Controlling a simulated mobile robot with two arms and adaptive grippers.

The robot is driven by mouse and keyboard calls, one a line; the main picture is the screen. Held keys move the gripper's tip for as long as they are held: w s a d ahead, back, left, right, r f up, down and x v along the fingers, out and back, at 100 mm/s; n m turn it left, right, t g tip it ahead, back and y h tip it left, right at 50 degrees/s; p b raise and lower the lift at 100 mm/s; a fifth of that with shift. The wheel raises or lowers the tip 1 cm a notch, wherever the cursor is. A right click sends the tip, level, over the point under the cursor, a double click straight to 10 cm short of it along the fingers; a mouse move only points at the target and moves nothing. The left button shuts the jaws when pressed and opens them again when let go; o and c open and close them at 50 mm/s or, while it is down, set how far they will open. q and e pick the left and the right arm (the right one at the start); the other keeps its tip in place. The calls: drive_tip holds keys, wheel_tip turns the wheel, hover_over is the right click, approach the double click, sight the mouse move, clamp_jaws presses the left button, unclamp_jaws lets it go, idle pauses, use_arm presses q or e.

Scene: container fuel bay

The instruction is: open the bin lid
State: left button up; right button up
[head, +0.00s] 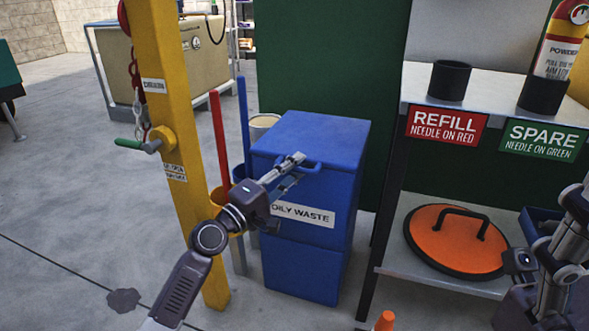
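The blue bin (307,262), labelled OILY WASTE, stands on the floor at the middle. Its lid (325,130) is down, and a blue handle (313,168) sticks out at the lid's front edge. My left gripper (299,167) is at this handle, its two fingers apart with a gap between them. One finger lies over the handle's left part; I cannot tell whether it touches. My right arm shows at the right edge, with its gripper (522,262) low in front of the shelf; its fingers are not clear.
A yellow post (184,220) with a green-handled crank stands left of the bin, with red and blue poles between. A metal shelf (440,270) on the right holds an orange round lid (455,243). An orange cone tip (385,321) shows at the bottom. Floor at left is mostly clear.

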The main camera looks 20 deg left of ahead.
use_arm(q)
clamp_jaws()
drive_tip(key=shift+r+p, duration=0.2)
drive_tip(key=shift+p, duration=0.25)
